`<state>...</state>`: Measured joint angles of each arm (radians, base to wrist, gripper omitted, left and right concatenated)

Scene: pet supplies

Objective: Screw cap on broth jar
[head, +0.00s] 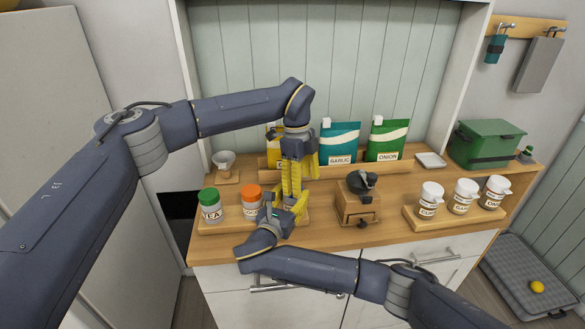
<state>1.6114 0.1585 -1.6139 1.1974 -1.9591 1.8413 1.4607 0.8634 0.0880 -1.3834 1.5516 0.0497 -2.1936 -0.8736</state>
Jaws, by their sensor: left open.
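My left gripper (291,200) points straight down over the wooden counter, its yellow fingers open and close together. My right gripper (296,213) reaches in from the front, just below and touching or overlapping the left fingertips in the picture. The two grippers cover the spot to the right of the orange-capped jar (251,204), so I cannot make out a broth jar or its cap there. I cannot tell whether the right fingers hold anything. A green-capped jar (209,207) stands at the left end of the same low tray (228,227).
A wooden grinder (357,206) stands right of the grippers. Several white-lidded jars, including one (430,200), stand on a tray further right. A teal garlic bag (340,143) and green onion bag (386,140) stand behind. A green box (482,146) is at the right.

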